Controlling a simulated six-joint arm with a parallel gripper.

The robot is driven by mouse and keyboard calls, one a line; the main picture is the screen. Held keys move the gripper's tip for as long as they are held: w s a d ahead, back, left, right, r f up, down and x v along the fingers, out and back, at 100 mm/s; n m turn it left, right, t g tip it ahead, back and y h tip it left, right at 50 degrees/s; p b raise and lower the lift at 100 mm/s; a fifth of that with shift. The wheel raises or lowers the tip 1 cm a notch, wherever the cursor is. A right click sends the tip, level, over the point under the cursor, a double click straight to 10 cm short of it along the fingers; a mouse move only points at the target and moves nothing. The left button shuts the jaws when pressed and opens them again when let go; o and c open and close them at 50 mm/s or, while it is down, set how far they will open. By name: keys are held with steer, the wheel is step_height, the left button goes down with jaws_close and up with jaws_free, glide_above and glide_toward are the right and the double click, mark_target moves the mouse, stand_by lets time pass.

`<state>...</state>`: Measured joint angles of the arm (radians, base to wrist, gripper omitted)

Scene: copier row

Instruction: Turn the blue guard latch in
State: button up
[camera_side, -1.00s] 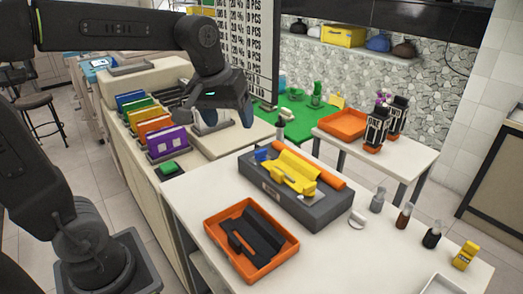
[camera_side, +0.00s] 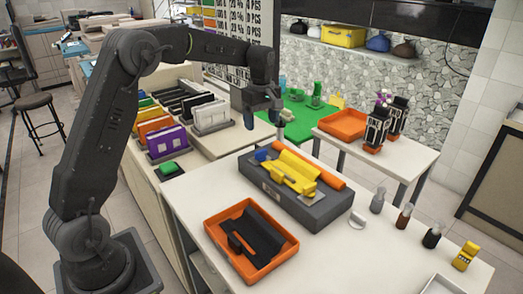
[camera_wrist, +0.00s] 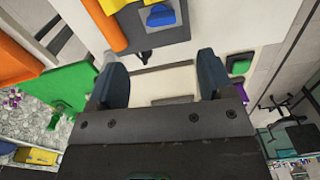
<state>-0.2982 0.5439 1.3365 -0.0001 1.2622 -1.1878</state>
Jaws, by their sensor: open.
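The blue guard latch (camera_side: 262,155) sits at the left end of the dark grey copier unit (camera_side: 312,217), beside a yellow part (camera_side: 291,174) and an orange roller (camera_side: 318,167). In the wrist view the blue latch (camera_wrist: 161,14) shows near the top edge, on the grey unit (camera_wrist: 168,34). My gripper (camera_side: 263,122) is in the air above and behind the latch, apart from it. In the wrist view my gripper (camera_wrist: 161,76) has its two dark blue fingers spread wide with nothing between them.
An orange tray (camera_side: 213,229) with a black part (camera_side: 251,236) lies on the white table in front of the unit. Several small bottles stand at the right. Upright folders (camera_side: 165,143) and a green block (camera_side: 169,169) are at the left. A green mat (camera_side: 300,131) lies behind.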

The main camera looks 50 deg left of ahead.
mark_target(261, 151)
step_height(261, 151, down, 10)
steer(key=shift+f, duration=0.25)
steer(key=shift+c, duration=0.4)
steer(key=c, duration=0.8)
steer(key=shift+c, duration=0.2)
